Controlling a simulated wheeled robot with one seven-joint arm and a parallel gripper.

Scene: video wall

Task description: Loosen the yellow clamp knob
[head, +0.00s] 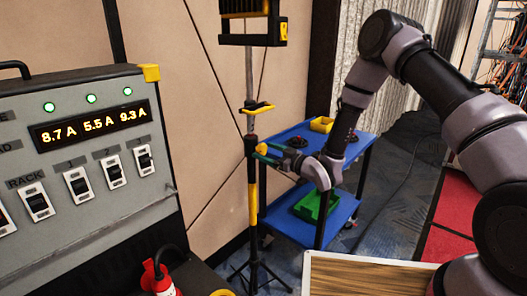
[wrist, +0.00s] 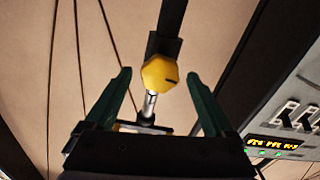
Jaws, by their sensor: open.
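The yellow clamp knob (wrist: 160,73) shows in the wrist view as a faceted yellow knob with a dark slot mark, in front of a dark pole. My gripper (wrist: 159,77) is open, with one green finger on each side of the knob and a visible gap to both. I cannot tell how far the fingertips are from it in depth. In the head view my gripper (head: 260,153) is beside the black and yellow stand pole (head: 253,195), at the pole's upper joint.
A grey power panel (head: 85,200) with lit readouts is at left. A small red extinguisher (head: 158,278) is at the bottom.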

